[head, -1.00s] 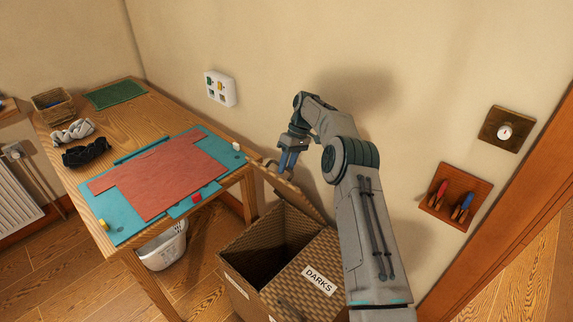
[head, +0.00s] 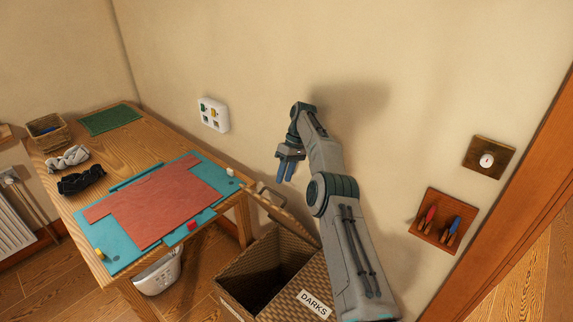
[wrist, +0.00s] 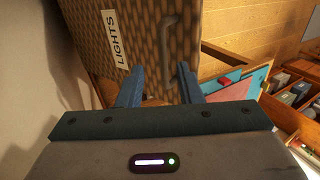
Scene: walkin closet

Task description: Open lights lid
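The woven hamper (head: 262,282) stands at bottom centre in the head view, its lights compartment open and dark inside. The lights lid (head: 291,215) is raised on edge, tilted toward the wall. In the wrist view the lid (wrist: 143,50) shows its LIGHTS label (wrist: 117,40) and grey handle (wrist: 168,36). My gripper (head: 285,172) is above the raised lid, apart from it in the head view. Its two blue fingers (wrist: 159,88) are spread with nothing between them. The darks lid (head: 312,300), labelled DARKS, is shut; my arm partly covers that side.
The wall behind carries a white switch panel (head: 213,115) and a red tool holder (head: 440,222).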

